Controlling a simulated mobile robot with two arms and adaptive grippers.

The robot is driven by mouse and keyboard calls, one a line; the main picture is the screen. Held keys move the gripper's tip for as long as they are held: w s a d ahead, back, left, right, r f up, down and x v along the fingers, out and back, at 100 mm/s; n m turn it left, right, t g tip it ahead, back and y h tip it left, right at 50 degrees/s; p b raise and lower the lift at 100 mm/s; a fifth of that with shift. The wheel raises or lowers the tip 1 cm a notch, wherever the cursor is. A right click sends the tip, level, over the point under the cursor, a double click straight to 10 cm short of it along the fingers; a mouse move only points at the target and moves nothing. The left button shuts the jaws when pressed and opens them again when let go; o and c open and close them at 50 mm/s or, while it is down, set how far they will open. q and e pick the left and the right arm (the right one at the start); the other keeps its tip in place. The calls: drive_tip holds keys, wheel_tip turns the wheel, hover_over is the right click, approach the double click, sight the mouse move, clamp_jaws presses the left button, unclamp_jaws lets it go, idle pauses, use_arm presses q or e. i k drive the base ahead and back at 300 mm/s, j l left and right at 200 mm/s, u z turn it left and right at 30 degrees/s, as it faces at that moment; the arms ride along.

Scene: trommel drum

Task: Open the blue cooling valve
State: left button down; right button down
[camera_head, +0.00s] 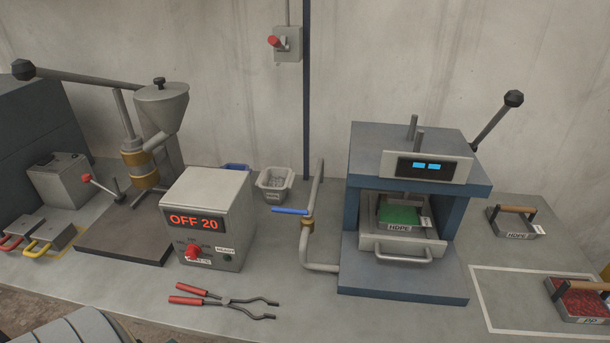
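The blue cooling valve handle (290,211) is a flat lever on a brass valve body (307,224) in a grey pipe (318,185). The lever sticks out to the left, crosswise to the upright pipe. The pipe bends at the bottom and runs right to the blue press (405,280). Neither of my grippers is in view, and nothing touches the lever.
Left of the valve stands a control box (222,190) reading "OFF 20". Red-handled tongs (226,302) lie in front. A small grey bin (275,184) stands behind the lever. The press holds a green-filled HDPE tray (398,227). Bench space before the pipe is clear.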

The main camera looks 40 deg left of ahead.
sight(306, 215)
drive_tip(key=u, duration=1.25)
